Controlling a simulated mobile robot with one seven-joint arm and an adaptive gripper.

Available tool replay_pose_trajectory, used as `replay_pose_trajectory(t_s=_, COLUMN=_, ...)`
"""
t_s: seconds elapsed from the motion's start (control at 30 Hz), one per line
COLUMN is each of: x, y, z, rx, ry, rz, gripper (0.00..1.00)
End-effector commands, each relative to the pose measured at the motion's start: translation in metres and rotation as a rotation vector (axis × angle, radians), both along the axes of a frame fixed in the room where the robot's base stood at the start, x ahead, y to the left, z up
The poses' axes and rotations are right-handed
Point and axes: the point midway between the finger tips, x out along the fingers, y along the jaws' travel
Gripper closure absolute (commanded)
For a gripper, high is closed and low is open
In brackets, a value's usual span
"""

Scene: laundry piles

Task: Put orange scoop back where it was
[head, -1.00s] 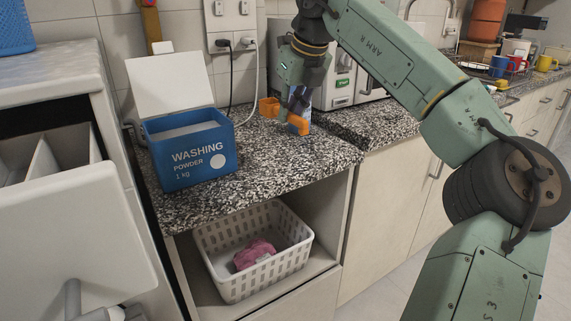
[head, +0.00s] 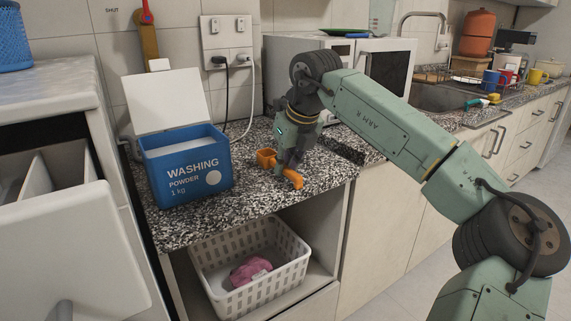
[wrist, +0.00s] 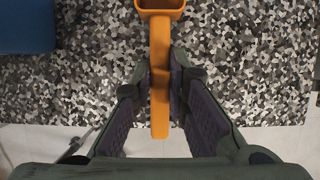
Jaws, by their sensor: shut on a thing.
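My gripper (head: 283,166) is shut on the handle of the orange scoop (head: 266,158), over the speckled counter (head: 235,206) to the right of the blue washing powder box (head: 186,172). In the wrist view my gripper (wrist: 161,80) has a finger on each side of the orange scoop (wrist: 160,100). The scoop's cup points away, at the top edge of that view. I cannot tell whether the scoop touches the counter. The box stands upright with its white lid (head: 167,103) raised and whitish powder inside. Its blue corner (wrist: 25,25) shows in the wrist view.
A white basket (head: 222,286) with a pink cloth (head: 250,271) sits on the shelf below the counter. A microwave (head: 385,75) stands behind my arm. A cable hangs from the wall socket (head: 225,40) behind the box. Counter between box and scoop is clear.

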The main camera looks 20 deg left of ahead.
Motion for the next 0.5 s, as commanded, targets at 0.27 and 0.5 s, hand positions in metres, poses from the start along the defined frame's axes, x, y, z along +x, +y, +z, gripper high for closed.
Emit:
replay_pose_trajectory(t_s=0.27, x=0.0, y=-0.0001, z=-0.001, rx=0.0, ry=0.0, rz=0.0, gripper=0.7)
replay_pose_trajectory(t_s=0.5, x=-0.0001, y=-0.0001, z=-0.001, rx=0.0, ry=0.0, rz=0.0, gripper=0.66)
